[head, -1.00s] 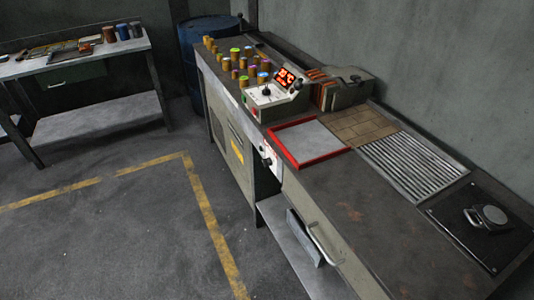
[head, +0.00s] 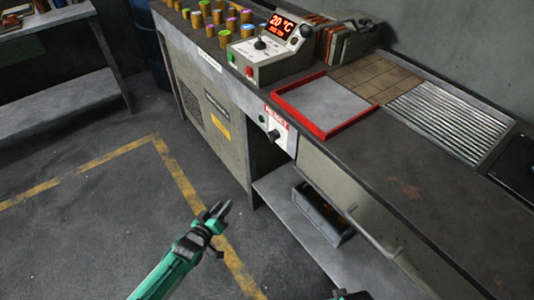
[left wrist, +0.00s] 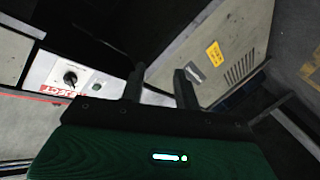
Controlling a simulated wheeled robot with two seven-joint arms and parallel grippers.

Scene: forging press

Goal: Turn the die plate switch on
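The knob also shows in the left wrist view (left wrist: 70,77), at the left. A control box (head: 272,57) on the bench has a red 20 °C display, a black-topped lever and red and green buttons. My left gripper (head: 220,211) is below and left of the knob panel, apart from it. In the left wrist view its two fingers (left wrist: 159,80) are spread with nothing between them.
A red-rimmed tray (head: 327,128) sits on the bench behind the panel. Several coloured cylinders stand at the back left. A drawer handle (head: 372,232) sticks out from the bench front. A grey bin (head: 318,218) stands on the lower shelf. The floor left of the bench is clear.

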